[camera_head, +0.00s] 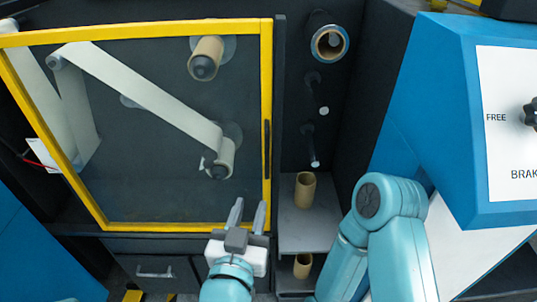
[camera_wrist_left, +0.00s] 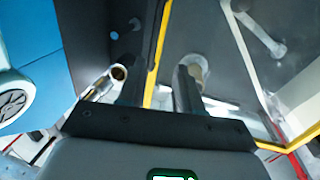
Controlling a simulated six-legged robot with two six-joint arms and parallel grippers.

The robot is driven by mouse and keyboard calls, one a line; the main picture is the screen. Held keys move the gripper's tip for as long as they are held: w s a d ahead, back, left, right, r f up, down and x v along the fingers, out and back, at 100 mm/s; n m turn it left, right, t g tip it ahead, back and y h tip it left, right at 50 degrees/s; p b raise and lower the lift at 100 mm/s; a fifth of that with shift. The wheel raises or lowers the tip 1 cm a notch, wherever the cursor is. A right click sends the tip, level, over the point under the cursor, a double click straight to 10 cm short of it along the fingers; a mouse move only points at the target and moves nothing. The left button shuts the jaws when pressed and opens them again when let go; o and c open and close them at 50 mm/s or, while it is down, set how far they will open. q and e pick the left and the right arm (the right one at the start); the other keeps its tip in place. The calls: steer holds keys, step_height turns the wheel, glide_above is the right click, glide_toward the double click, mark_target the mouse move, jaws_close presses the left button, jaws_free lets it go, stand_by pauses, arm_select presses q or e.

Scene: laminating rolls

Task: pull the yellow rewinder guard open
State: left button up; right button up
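The yellow rewinder guard (camera_head: 266,70) is a yellow-framed clear panel in the head view. It looks closed over the rollers and web. A dark upright handle (camera_head: 267,150) sits on its right frame bar. My left gripper (camera_head: 249,212) is at the guard's lower right corner, below the handle, with its two fingers apart and nothing between them. In the left wrist view the fingers (camera_wrist_left: 159,90) are also spread, and the guard's yellow edge (camera_wrist_left: 158,50) shows in the gap beyond them. I cannot tell whether they touch it. My right gripper is out of view.
Right of the guard, a shelf (camera_head: 305,235) holds a cardboard core (camera_head: 305,190), with another core (camera_head: 302,265) below. Bare spindles (camera_head: 314,145) stick out above. A blue panel (camera_head: 440,100) with a black knob (camera_head: 531,114) stands at right. My right arm fills the lower right.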

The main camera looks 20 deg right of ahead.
arm_select(q)
steer(key=p, duration=0.1)
glide_toward(266, 159)
steer(key=w, duration=0.2)
steer(key=w+d, duration=0.1)
steer(key=w, duration=0.1)
steer(key=w+d+p, duration=0.1)
steer(key=d, duration=0.1)
steer(key=shift+w+d+r, duration=0.1)
steer(key=shift+w+d, duration=0.05)
steer(key=shift+w, duration=0.25)
steer(key=x, duration=0.3)
steer(key=shift+w+f, duration=0.2)
steer(key=shift+f, duration=0.1)
steer(key=shift+w+p, duration=0.2)
steer(key=shift+p, duration=0.1)
steer(key=shift+s+d+r, duration=0.1)
steer(key=shift+d+r, duration=0.05)
steer(key=shift+r, duration=0.05)
steer(key=shift+w+f, duration=0.15)
steer(key=shift+w, duration=0.1)
steer(key=shift+c, duration=0.3)
jaws_close()
